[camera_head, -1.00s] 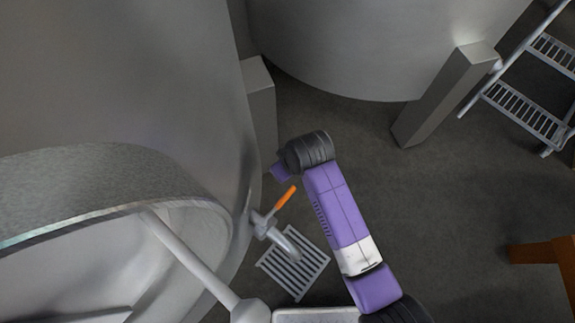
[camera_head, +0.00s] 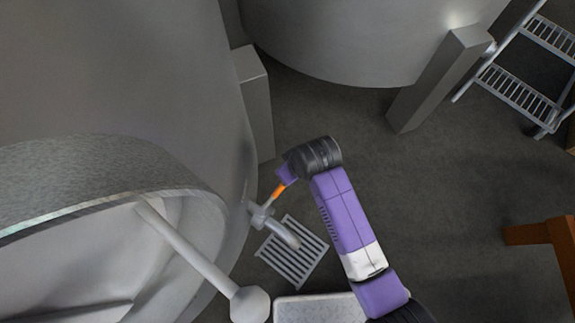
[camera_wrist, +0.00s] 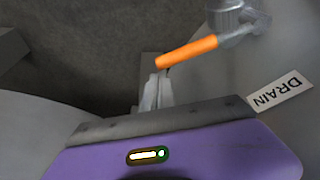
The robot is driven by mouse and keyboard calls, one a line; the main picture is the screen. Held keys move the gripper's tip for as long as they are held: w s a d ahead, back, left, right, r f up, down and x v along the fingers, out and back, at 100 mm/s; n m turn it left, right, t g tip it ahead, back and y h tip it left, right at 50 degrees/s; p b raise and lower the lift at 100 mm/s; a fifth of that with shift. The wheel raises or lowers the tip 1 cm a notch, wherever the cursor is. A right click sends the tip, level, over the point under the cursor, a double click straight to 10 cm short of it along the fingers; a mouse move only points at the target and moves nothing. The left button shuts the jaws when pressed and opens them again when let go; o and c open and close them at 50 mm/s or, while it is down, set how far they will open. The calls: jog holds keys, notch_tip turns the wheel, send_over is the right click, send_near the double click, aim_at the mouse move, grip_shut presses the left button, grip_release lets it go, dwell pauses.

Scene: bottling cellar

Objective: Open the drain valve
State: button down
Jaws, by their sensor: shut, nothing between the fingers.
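The drain valve (camera_head: 262,215) sits low on the side of the tank, with an orange lever handle (camera_head: 278,191) pointing outward and a metal spout. The handle also shows in the wrist view (camera_wrist: 188,52), running from the metal valve body (camera_wrist: 232,18) at the upper right. A white label (camera_wrist: 280,92) reading DRAIN is on the tank wall to the right. My gripper (camera_wrist: 157,78) is shut and empty, its fingertips close to the handle's free end; I cannot tell whether they touch. In the head view my wrist hides the handle's tip.
A floor grate (camera_head: 293,252) lies below the spout. A grey post (camera_head: 257,105) stands beside the tank, and another post (camera_head: 438,80) stands farther right. A metal step ladder (camera_head: 515,92) is at the upper right, an orange-brown wooden object (camera_head: 540,233) at the right. Floor between is clear.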

jog(key=s+d+m+h+p, duration=0.3)
jog(key=s+d+m+p, duration=0.3)
jog(key=s+m+p, duration=0.35)
jog(key=s+a+m+h+p, duration=0.2)
jog(key=s+m, duration=0.3)
jog(key=s, duration=0.5)
jog(key=shift+s+a+m, duration=0.35)
jog(key=shift+a, duration=0.25)
jog(key=shift+s+a, duration=0.1)
dwell(0.4)
notch_tip(320, 180, up, 10)
jog(key=p, duration=0.2)
jog(key=shift+w+d, duration=0.4)
